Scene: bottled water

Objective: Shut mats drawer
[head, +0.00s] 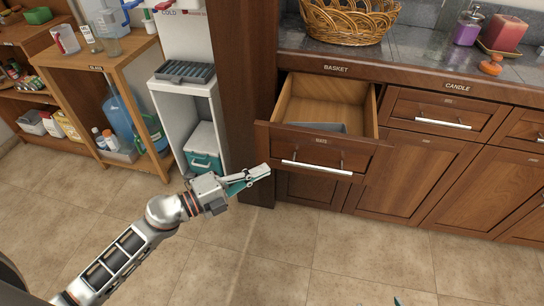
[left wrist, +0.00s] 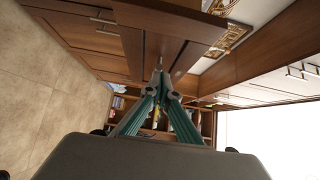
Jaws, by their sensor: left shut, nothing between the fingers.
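The mats drawer (head: 318,152) is pulled out from the wooden cabinet, with its bar handle (head: 317,168) across the front. Its inside shows, with a grey item (head: 318,128) lying near the front. My left gripper (head: 266,170) is shut and empty, close to the left end of the drawer front; I cannot tell whether it touches. In the left wrist view its teal fingers (left wrist: 160,74) meet at the tips, below a wooden panel. Small teal tips at the bottom edge of the head view may be my right gripper (head: 397,301), mostly out of frame.
A wicker basket (head: 347,18) stands on the counter above the drawer. Closed drawers and doors (head: 440,120) lie to the right. A dark wooden post (head: 240,100) and a white dispenser stand (head: 185,100) are left of the drawer. The tiled floor (head: 330,250) in front is clear.

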